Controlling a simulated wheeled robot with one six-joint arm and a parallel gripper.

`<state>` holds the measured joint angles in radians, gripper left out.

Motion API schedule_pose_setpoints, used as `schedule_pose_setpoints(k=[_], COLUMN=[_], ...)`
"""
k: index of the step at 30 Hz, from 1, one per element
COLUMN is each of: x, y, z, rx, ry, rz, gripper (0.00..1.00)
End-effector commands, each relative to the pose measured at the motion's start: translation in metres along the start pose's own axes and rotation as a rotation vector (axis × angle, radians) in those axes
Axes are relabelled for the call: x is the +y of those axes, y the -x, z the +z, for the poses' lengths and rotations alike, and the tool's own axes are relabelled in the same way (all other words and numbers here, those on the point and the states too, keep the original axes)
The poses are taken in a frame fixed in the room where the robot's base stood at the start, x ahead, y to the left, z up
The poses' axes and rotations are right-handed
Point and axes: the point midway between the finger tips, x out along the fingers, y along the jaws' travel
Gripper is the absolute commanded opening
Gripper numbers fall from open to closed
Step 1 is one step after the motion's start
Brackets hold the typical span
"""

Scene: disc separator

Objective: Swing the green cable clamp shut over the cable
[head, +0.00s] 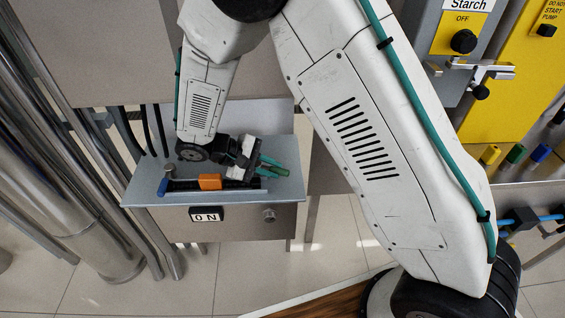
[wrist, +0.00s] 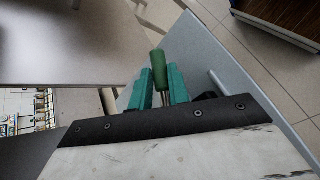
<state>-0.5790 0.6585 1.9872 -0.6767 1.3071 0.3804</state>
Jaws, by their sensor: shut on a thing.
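A green handle (head: 281,171), which appears to be part of the green clamp, sticks out past my gripper at the right of the small grey ledge. In the wrist view the rounded green handle (wrist: 157,66) stands on a thin metal shank between my teal fingers. My gripper (head: 262,163) is shut on it; the fingers also show in the wrist view (wrist: 161,84). The clamp's body and any cable under it are hidden by my gripper, so I cannot tell how far the clamp is swung.
The grey ledge (head: 140,190) also bears an orange block (head: 210,182), a blue-ended part (head: 162,187) and a metal knob (head: 169,172). An ON label (head: 206,214) is on its front. Black cables (head: 147,132) and steel pipes (head: 85,120) stand left. Tiled floor lies below.

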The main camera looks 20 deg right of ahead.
Motion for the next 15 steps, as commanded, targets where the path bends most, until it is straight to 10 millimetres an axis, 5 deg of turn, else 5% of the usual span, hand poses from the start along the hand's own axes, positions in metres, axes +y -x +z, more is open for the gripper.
schedule_pose_setpoints(k=[7,8,10,15], x=[-0.0006,-0.0006,-0.0006,0.0000], y=[0.0019,0.0019,0.0019,0.0006], z=[-0.0004,-0.0004,-0.0004,0.0000], rx=[0.002,0.002,0.002,0.001], ry=[0.000,0.001,0.001,0.000], rz=[0.001,0.001,0.001,0.000], gripper=[0.00,0.20,0.40,0.40])
